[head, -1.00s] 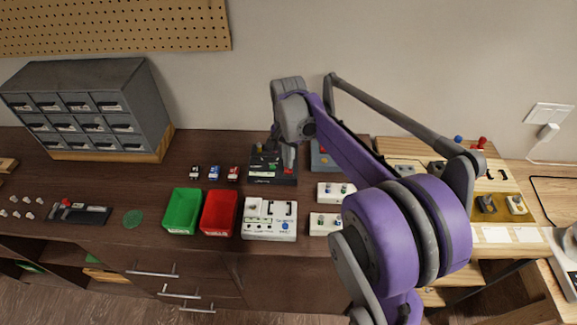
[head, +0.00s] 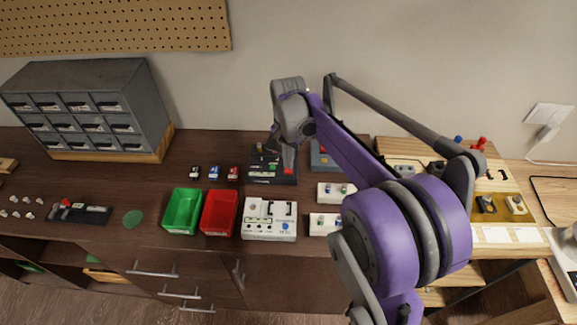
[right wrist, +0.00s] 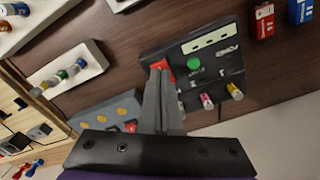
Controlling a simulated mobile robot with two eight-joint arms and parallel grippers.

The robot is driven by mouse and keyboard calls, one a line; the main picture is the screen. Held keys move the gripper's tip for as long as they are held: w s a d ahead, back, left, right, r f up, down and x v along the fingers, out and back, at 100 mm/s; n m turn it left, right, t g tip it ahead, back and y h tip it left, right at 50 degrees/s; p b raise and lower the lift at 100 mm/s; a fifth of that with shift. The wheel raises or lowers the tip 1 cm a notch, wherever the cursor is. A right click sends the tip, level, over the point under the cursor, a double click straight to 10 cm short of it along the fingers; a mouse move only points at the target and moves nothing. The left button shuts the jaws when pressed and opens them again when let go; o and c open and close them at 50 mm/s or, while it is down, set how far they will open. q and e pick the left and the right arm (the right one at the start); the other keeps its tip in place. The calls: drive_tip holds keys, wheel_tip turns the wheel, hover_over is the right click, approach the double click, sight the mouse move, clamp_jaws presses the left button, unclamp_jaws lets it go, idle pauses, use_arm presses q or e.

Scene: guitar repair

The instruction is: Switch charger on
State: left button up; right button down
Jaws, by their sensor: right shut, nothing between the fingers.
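The charger (head: 262,178) is a black box at the back middle of the brown bench in the head view. In the right wrist view the charger (right wrist: 218,62) shows a white-windowed strip, a green round part (right wrist: 194,63), a red switch (right wrist: 161,65), and pink and yellow parts. My right gripper (right wrist: 163,76) is shut and empty, pointing down at the charger with its tips at the red switch. I cannot tell whether they touch, and the fingers hide part of the switch. In the head view the right gripper (head: 288,158) is over the charger's right side. My left gripper is not in view.
A grey box with orange knobs (right wrist: 112,108) stands close beside the charger. Small black, blue and red blocks (head: 214,173) stand left of it. Green (head: 182,211) and red (head: 219,212) bins and a white pedal (head: 269,220) are in front.

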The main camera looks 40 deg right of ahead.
sight(288, 171)
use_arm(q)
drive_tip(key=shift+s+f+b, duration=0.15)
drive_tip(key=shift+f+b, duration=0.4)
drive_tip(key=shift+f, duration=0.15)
use_arm(e)
drive_tip(key=shift+f, duration=0.95)
drive_tip(key=shift+r+p, duration=2.05)
drive_tip(key=shift+r, duration=1.5)
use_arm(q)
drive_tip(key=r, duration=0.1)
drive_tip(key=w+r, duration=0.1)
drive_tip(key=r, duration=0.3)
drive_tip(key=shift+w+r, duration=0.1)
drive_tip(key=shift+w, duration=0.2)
use_arm(e)
drive_tip(key=shift+a, duration=0.1)
drive_tip(key=s+a+f+n+t, duration=0.1)
drive_tip(key=s+a+n+t, duration=0.1)
drive_tip(key=s+a+n, duration=0.2)
drive_tip(key=s+a+f+n+t, duration=0.1)
drive_tip(key=s+a+f+n, duration=0.1)
drive_tip(key=s+a+n, duration=0.3)
drive_tip(key=s+a+f+n+t, duration=0.2)
drive_tip(key=s+a+n, duration=0.3)
drive_tip(key=s+a, duration=0.2)
drive_tip(key=shift+s+a+f+t, duration=0.1)
drive_tip(key=shift+a+f+t, duration=0.2)
drive_tip(key=shift+a, duration=0.2)
